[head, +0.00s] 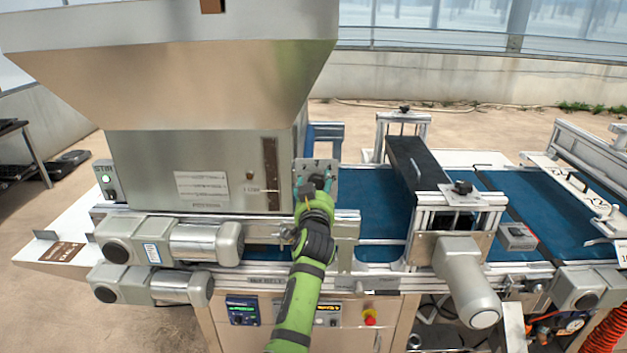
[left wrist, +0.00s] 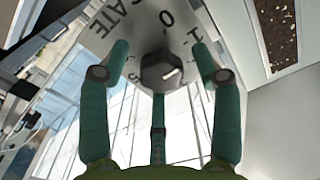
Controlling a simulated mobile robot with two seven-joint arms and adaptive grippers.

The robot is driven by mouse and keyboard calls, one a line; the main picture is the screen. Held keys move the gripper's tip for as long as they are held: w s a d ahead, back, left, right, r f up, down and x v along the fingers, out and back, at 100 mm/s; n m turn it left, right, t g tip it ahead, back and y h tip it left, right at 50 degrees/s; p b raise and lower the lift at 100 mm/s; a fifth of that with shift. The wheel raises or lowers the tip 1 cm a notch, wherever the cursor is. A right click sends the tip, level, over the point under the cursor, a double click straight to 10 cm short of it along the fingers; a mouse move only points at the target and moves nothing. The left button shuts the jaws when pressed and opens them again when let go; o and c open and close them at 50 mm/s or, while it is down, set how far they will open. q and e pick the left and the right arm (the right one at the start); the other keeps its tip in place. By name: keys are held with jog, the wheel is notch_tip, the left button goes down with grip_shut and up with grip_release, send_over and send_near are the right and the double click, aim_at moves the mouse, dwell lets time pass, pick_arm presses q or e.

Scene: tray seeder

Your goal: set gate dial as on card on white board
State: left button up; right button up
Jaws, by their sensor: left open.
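The gate dial is a dark round knob (left wrist: 162,72) with a white pointer line, on a light plate marked GATE (left wrist: 130,18) in the left wrist view. The pointer slants toward the right of the picture. Figures 0 and 1 show; further ones are partly hidden by a finger. My left gripper (left wrist: 160,60) is open, its green fingers on either side of the knob, with no clear contact. In the head view, my left gripper (head: 317,182) is in front of the metal dial plate (head: 318,165) and hides the knob. My right gripper is out of view.
A brown card (head: 62,252) lies on a white board (head: 32,259) at the left; its marks are too small to read. The steel hopper (head: 190,80) rises beside the dial. Motors (head: 205,243) stick out below left. A blue belt (head: 380,200) runs right.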

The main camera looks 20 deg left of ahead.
pick_arm(q)
jog(key=shift+w+a, duration=0.15)
jog(key=shift+w, duration=0.2)
jog(key=shift+s, duration=0.15)
jog(key=shift+s+d+r, duration=0.2)
jog(key=shift+s+d, duration=0.05)
jog(key=shift+c, duration=1.2)
jog(key=shift+s+r, duration=0.1)
jog(key=c, duration=0.9)
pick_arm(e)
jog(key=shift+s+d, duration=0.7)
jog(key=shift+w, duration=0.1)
